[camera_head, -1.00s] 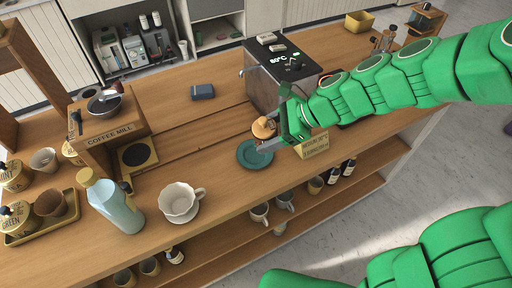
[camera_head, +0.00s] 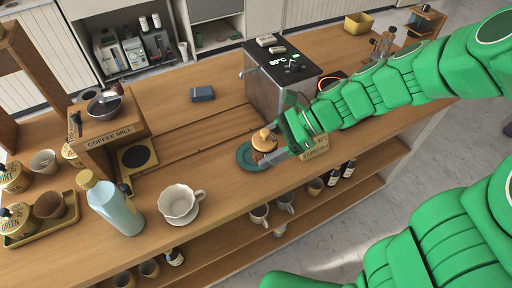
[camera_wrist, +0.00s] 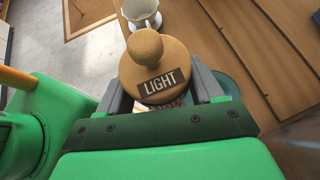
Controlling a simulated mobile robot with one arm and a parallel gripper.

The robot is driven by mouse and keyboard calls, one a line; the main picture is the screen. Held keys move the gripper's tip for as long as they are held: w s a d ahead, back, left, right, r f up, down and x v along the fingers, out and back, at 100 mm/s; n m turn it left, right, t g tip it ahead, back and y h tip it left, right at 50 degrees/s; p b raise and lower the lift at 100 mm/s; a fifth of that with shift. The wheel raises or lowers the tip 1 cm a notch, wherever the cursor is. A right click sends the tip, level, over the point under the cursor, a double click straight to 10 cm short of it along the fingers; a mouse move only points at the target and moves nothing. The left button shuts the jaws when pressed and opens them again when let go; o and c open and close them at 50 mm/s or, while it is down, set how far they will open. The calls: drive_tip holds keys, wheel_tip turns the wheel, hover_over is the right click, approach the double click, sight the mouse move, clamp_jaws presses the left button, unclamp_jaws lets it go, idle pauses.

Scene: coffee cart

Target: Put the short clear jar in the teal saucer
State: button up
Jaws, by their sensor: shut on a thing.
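The short clear jar (camera_head: 264,142) has a tan wooden lid with a round knob. In the wrist view the jar's lid (camera_wrist: 158,62) carries a dark "LIGHT" label and hides most of the body. My gripper (camera_head: 277,156) is shut on the jar, one finger on each side of it. The teal saucer (camera_head: 245,160) lies on the counter, with the jar over its right part in the head view. A piece of the saucer (camera_wrist: 232,88) shows beside the right finger in the wrist view. I cannot tell whether the jar touches the saucer.
A white cup on a saucer (camera_head: 180,203) and a pale blue bottle (camera_head: 117,208) stand to the left. The metal machine (camera_head: 278,80) is behind my gripper. A small sign (camera_head: 315,147) stands at the counter's front edge, close by. Bare wood lies left of the teal saucer.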

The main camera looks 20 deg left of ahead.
drive_tip(key=w+a+f, duration=0.1)
drive_tip(key=w+f, duration=0.1)
drive_tip(key=w+a+f, duration=0.1)
drive_tip(key=w+f, duration=0.1)
drive_tip(key=w+a+f, duration=0.1)
drive_tip(key=a+f, duration=0.1)
drive_tip(key=shift+w, duration=0.4)
drive_tip(key=shift+w+a+f, duration=0.35)
drive_tip(key=shift+w+f, duration=0.2)
drive_tip(key=shift+f, duration=1.7)
drive_tip(key=o, duration=1.3)
drive_tip(key=shift+f, duration=0.1)
drive_tip(key=v, duration=1.2)
drive_tip(key=shift+d, duration=0.1)
